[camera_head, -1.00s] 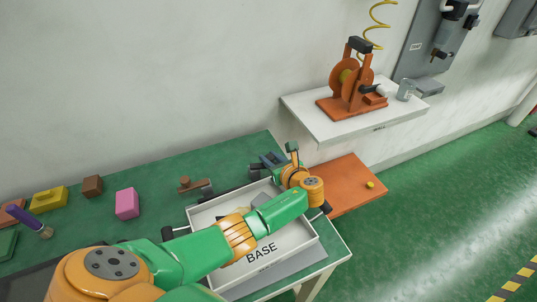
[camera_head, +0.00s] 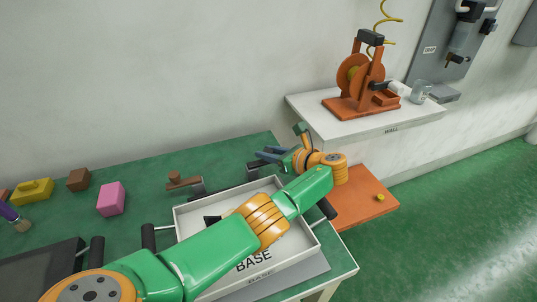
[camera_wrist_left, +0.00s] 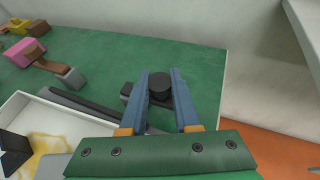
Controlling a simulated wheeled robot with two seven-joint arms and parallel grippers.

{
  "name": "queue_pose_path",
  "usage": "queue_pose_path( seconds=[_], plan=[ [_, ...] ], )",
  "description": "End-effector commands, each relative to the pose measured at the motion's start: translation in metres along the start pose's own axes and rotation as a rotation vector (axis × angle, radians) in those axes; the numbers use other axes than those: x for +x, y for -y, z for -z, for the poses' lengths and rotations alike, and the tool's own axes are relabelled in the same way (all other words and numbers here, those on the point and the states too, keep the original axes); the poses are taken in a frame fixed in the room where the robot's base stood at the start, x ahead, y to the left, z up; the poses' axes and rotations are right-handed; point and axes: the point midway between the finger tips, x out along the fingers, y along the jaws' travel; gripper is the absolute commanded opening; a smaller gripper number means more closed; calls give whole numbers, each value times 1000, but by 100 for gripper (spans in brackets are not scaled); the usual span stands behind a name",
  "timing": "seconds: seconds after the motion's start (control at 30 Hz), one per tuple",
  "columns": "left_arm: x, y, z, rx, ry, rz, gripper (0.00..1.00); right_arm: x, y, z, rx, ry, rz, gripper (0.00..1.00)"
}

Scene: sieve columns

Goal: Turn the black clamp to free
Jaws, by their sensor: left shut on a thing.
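The black clamp (camera_wrist_left: 159,86) shows in the left wrist view as a round black knob on a dark block, at the green table's far side. My left gripper (camera_wrist_left: 161,80) has its two blue fingers on either side of the knob, shut on it. In the head view my left gripper (camera_head: 271,155) reaches over the white tray to the table's back right part. There its fingers and wrist hide most of the clamp. The clamp's exact turn cannot be told. My right gripper is not in view.
A white tray (camera_head: 184,228) marked BASE lies under my left arm. A brown-handled clamp (camera_head: 183,181) stands left of the gripper. A pink block (camera_head: 111,199) is farther left. A wall shelf (camera_head: 391,126) bears an orange machine (camera_head: 361,82). An orange board (camera_head: 365,203) lies to the right.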

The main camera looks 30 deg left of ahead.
Motion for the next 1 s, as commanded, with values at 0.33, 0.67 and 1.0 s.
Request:
queue_pose_path(
  seconds=[0.33, 0.67, 1.0],
  plan=[
    [0, 0, 0, 0, 0, 0, 60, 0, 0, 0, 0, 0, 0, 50],
    [-11, 0, -1, 1, 0, 2, 60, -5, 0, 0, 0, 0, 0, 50],
    [-69, 0, 0, 1, 0, 1, 60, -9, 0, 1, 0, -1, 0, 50]
  ],
)
